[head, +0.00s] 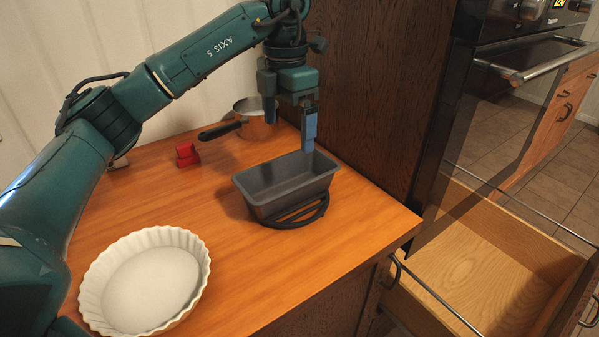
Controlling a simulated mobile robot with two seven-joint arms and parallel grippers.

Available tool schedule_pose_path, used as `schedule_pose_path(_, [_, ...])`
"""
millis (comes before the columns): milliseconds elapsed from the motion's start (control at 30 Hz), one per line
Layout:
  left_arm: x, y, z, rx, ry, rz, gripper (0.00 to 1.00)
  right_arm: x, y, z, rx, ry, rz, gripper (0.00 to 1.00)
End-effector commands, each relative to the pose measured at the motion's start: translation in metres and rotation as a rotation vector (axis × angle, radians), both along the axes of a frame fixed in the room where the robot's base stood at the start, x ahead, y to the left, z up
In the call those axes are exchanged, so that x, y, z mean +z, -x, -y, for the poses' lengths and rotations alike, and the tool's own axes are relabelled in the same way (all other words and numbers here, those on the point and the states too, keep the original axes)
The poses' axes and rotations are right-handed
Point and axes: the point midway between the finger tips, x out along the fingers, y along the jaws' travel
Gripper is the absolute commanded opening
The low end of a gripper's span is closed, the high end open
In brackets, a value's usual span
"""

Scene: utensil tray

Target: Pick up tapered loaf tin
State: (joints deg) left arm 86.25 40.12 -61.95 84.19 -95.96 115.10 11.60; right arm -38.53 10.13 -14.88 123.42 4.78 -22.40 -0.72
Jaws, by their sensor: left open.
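The tapered loaf tin (287,182) is dark grey, open at the top, and stands upright on a black trivet (299,216) near the right side of the wooden counter. My left gripper (290,130) points down above the tin's far right part. It is open, with its two blue-grey fingers apart and nothing between them. One finger overlaps the tin's far rim in the picture; I cannot tell whether it touches. My right gripper is not in view.
A white fluted dish (145,282) stands at the front left of the counter (255,285). A saucepan (256,122) and a small red object (187,154) are behind. A dark wood panel (375,90) rises at the right; an open drawer (490,265) is below.

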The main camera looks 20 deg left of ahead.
Motion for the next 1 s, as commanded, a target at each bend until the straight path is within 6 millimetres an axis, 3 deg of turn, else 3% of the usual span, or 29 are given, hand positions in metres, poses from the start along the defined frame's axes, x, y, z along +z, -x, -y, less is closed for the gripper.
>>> schedule_pose_path(133, [-0.029,0.001,-0.001,0.001,-0.003,-0.007,1.00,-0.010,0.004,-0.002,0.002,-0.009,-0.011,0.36])
schedule_pose_path(300, [-0.057,0.001,-0.001,0.001,-0.003,-0.005,1.00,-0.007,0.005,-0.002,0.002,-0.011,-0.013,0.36])
schedule_pose_path(567, [-0.078,0.001,0.000,0.000,-0.001,-0.002,1.00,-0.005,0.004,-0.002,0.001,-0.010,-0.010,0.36])
schedule_pose_path(833, [-0.117,0.001,0.000,-0.001,0.000,-0.004,1.00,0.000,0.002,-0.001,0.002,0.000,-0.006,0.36])
schedule_pose_path(1000, [-0.127,0.000,0.000,-0.001,-0.001,-0.001,1.00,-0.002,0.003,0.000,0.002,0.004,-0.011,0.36])
